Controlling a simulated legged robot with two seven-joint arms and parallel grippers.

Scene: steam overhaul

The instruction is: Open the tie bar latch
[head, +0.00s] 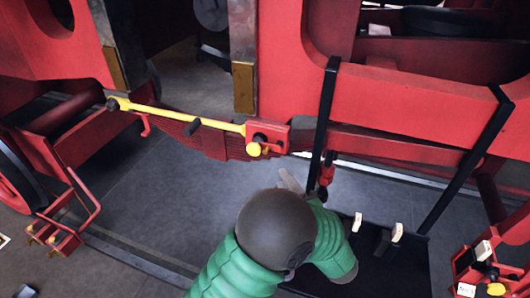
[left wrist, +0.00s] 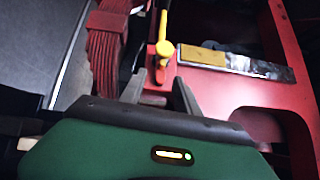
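The yellow tie bar (head: 180,112) spans the gap between two red frame parts in the head view. Its right end sits at a red bracket (head: 276,134) with a round yellow knob (head: 254,149). My left gripper (head: 289,180) is below and right of the knob, mostly hidden behind my own arm. In the left wrist view its two dark fingers (left wrist: 160,80) are apart, with the red bracket and yellow knob (left wrist: 164,49) just beyond them. I see no contact with the knob. My right gripper is not in view.
A black tray (head: 390,275) with pale tags hangs from black straps (head: 325,120) at the right. A red leaf spring (left wrist: 104,45) is beside the bracket. A red holder with small parts (head: 485,265) stands at lower right. Grey floor (head: 150,190) is clear at left.

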